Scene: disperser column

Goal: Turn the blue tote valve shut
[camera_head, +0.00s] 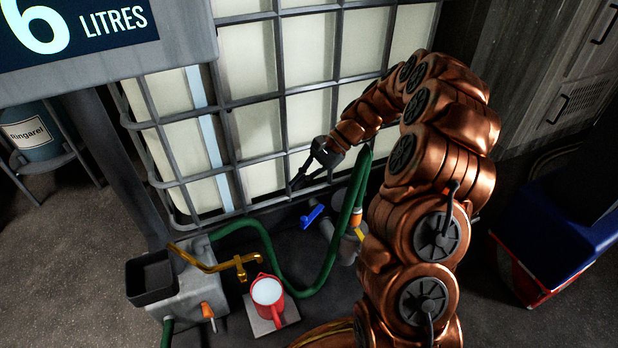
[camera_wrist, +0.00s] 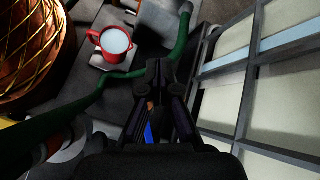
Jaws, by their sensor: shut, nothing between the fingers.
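The blue valve handle (camera_head: 312,216) sticks out low at the front of the caged white tote (camera_head: 250,150), beside a grey pipe fitting (camera_head: 345,245). In the wrist view, part of the blue handle (camera_wrist: 149,133) shows beside and partly behind my fingers. My gripper (camera_head: 298,182) is shut and empty, fingers pointing down, just above and left of the handle in the head view. Its fingers also show in the wrist view (camera_wrist: 161,85). I cannot tell whether the fingers touch the handle.
A green hose (camera_head: 262,232) loops from the fitting to a grey box (camera_head: 190,290) with a brass tap (camera_head: 240,263). A red mug (camera_head: 267,296) of white liquid stands on a small plate. The tote's cage bars are close to my gripper. A display reads "6 LITRES".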

